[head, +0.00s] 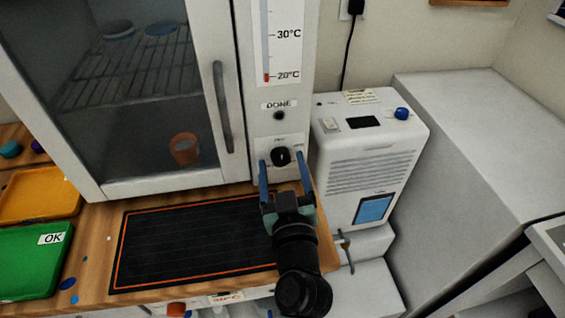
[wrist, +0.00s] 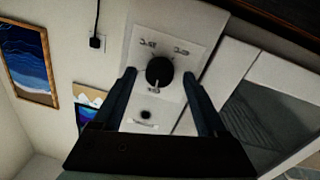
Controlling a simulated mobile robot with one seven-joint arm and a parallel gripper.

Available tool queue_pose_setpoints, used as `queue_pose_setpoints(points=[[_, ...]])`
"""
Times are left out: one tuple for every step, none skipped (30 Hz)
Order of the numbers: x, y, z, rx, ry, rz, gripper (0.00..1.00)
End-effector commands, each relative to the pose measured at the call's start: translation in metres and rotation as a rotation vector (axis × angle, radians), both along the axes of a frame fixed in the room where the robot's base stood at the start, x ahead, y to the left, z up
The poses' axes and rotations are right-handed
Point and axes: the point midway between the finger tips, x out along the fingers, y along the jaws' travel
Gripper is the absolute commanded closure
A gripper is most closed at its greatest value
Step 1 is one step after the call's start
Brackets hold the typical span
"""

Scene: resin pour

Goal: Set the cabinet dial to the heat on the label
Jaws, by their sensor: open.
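The cabinet (head: 166,90) stands at the upper left in the head view, with a glass door and a white control panel on its right. The black dial (head: 280,156) sits low on that panel; in the wrist view the dial (wrist: 159,71) shows with small marks around it, too blurred to read surely. My gripper (head: 284,163) is open, its two blue fingers on either side of the dial; in the wrist view the gripper (wrist: 160,88) shows a gap between each finger and the dial. A heat label (head: 226,298) at the bench front is partly hidden and hard to read.
A black mat (head: 190,245) with an orange border lies on the wooden bench. An orange tray (head: 38,194) and a green tray (head: 30,262) marked OK are at left. A white machine (head: 368,155) with a blue knob stands right of the panel. A thermometer scale is above the dial.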

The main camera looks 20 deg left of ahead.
Motion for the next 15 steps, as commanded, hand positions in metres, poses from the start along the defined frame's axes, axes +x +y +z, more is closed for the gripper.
queue_pose_setpoints(points=[[0.0011, 0.0009, 0.0004, 0.000, 0.000, 0.000, 0.25], [0.0015, 0.0010, 0.0003, 0.000, 0.000, 0.000, 0.25], [0.0016, 0.0011, 0.0001, 0.000, 0.000, 0.000, 0.25], [0.0016, 0.0010, -0.0001, 0.000, 0.000, 0.000, 0.25], [0.0016, 0.0010, -0.0001, 0.000, 0.000, 0.000, 0.25], [0.0016, 0.0009, -0.0002, 0.000, 0.000, 0.000, 0.25], [0.0015, 0.0008, -0.0002, 0.000, 0.000, 0.000, 0.25], [0.0015, 0.0008, -0.0002, 0.000, 0.000, 0.000, 0.25], [0.0015, 0.0008, -0.0002, 0.000, 0.000, 0.000, 0.29], [0.0014, 0.0008, -0.0002, 0.000, 0.000, -0.001, 0.34], [0.0014, 0.0008, -0.0002, 0.000, 0.000, -0.001, 0.39], [0.0014, 0.0006, -0.0002, 0.000, 0.000, -0.001, 0.46], [0.0014, 0.0006, -0.0002, 0.000, 0.000, -0.001, 0.52], [0.0014, 0.0006, -0.0002, 0.000, 0.000, -0.001, 0.57], [0.0014, 0.0006, -0.0002, 0.000, 0.000, -0.001, 0.65]])
